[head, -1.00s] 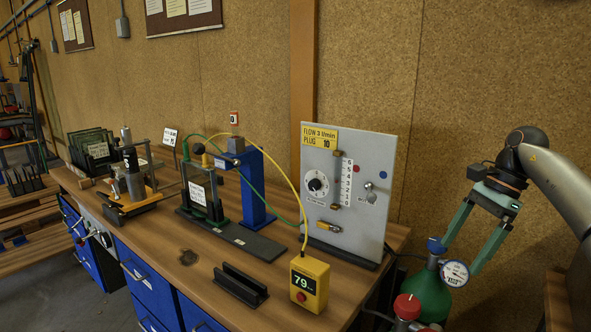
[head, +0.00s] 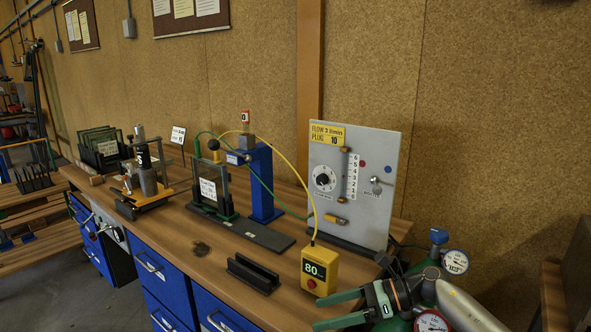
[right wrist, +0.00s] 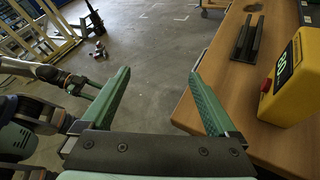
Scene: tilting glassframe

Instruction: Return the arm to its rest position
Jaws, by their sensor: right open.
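My right gripper (head: 317,313) is open and empty, low at the front right of the bench in the head view, its green fingers pointing left. In the right wrist view its two fingers (right wrist: 160,78) are spread wide with only grey floor and the bench edge between them. My right arm (head: 465,305) comes in from the lower right corner. In the right wrist view another arm of mine with a gripper (right wrist: 85,85) shows at the left, partly hidden behind a finger; its jaw opening is unclear.
Green cylinders with gauges (head: 455,262) stand close behind my right arm.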

